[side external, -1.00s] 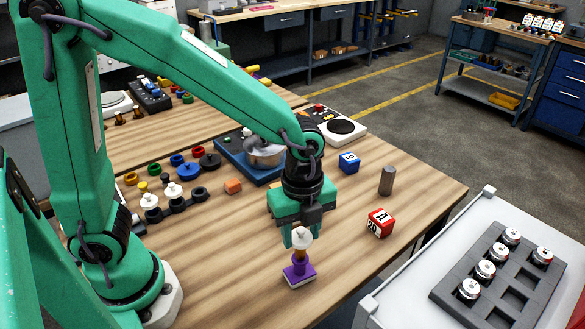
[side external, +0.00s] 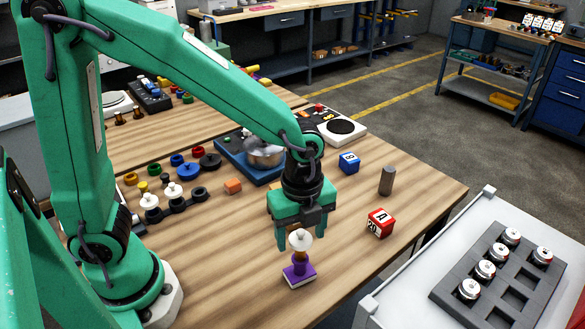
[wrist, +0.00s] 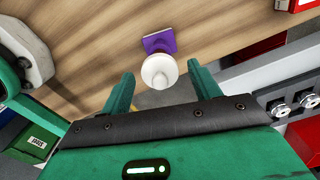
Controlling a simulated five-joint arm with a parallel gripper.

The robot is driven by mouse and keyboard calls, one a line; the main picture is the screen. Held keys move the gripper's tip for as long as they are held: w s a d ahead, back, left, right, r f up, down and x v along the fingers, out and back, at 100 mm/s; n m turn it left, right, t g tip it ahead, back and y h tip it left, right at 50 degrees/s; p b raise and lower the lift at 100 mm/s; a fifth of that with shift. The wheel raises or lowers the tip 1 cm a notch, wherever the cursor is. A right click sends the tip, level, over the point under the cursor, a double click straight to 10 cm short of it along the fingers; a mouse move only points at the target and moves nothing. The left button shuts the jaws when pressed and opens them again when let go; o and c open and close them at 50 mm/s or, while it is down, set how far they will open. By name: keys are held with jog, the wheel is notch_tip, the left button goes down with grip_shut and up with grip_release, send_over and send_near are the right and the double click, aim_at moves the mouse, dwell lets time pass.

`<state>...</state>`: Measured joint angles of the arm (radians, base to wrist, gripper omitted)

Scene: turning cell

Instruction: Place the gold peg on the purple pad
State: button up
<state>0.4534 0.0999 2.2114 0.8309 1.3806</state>
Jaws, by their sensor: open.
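A gold-brown peg (side external: 300,252) with a round white top stands upright on the purple pad (side external: 299,273), its lower end in the pad's purple collar. My gripper (side external: 299,237) is open, pointing down, its fingertips spread to either side around the level of the white top. In the wrist view the white top (wrist: 159,72) lies ahead of and between the open fingers, clear of both, and hides the peg's shaft. Part of the purple pad (wrist: 160,42) shows beyond it.
A red lettered block (side external: 381,223), a grey cylinder (side external: 387,180) and a blue block (side external: 349,162) stand to the right. A blue machine with a metal bowl (side external: 264,153) is behind. The table front is clear.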

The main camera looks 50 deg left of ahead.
notch_tip(320, 180, up, 12)
dwell(0.6)
dwell(0.5)
jog(key=s+a+n+t, duration=0.2)
jog(key=s+a+n, duration=0.1)
jog(key=a+n, duration=0.4)
jog(key=s+a+r+n+t, duration=0.1)
jog(key=s+a+n+t, duration=0.2)
jog(key=a+n, duration=0.4)
jog(key=s+n, duration=0.1)
jog(key=n, duration=0.6)
jog(key=shift+s+a+r+t, duration=0.15)
jog(key=shift+s+a+t, duration=0.15)
